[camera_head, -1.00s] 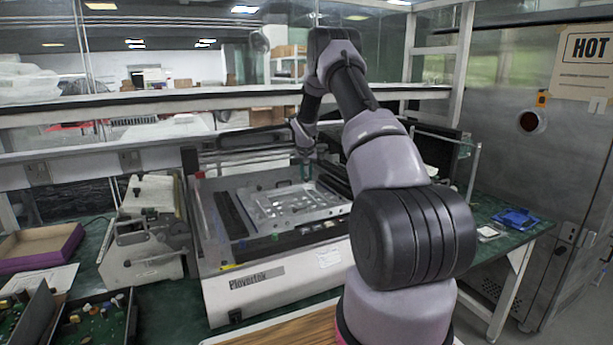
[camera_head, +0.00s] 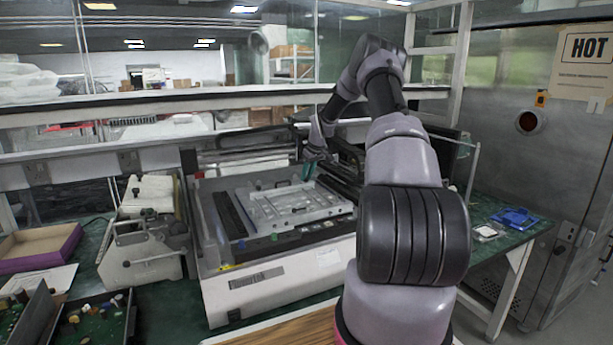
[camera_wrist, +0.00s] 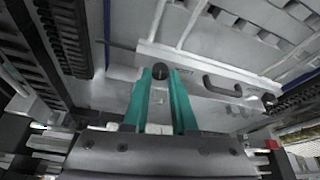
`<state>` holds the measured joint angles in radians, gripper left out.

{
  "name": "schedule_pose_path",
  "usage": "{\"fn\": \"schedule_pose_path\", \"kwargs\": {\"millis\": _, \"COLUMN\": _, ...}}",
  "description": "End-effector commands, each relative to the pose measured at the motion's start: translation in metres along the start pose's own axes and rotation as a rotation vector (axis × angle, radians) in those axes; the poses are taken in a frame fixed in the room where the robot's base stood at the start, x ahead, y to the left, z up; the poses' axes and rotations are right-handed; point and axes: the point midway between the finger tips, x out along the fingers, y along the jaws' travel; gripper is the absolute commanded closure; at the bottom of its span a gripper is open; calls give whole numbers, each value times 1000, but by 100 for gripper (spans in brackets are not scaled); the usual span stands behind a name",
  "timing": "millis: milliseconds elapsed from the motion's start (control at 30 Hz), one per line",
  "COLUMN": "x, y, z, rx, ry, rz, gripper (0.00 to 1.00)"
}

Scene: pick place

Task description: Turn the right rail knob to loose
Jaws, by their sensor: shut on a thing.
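The machine with a white front panel (camera_head: 275,284) stands on the bench, with a metal plate (camera_head: 262,212) in its bed. My gripper (camera_head: 308,172) reaches down over the back right part of the bed. The knob is hidden in the head view. I cannot read any loose or tight mark on it.
Black rails run along both sides. A grey device (camera_head: 150,250) stands left of the machine, and a blue item (camera_head: 515,218) lies on the bench at right.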

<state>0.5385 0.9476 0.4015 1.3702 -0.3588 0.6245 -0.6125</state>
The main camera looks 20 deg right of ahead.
Motion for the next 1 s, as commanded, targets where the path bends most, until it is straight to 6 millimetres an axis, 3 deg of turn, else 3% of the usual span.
{"fn": "schedule_pose_path", "kwargs": {"millis": 1000, "x": 2, "y": 7, "z": -3, "rx": -888, "ry": -1, "rz": -367, "gripper": 100}}
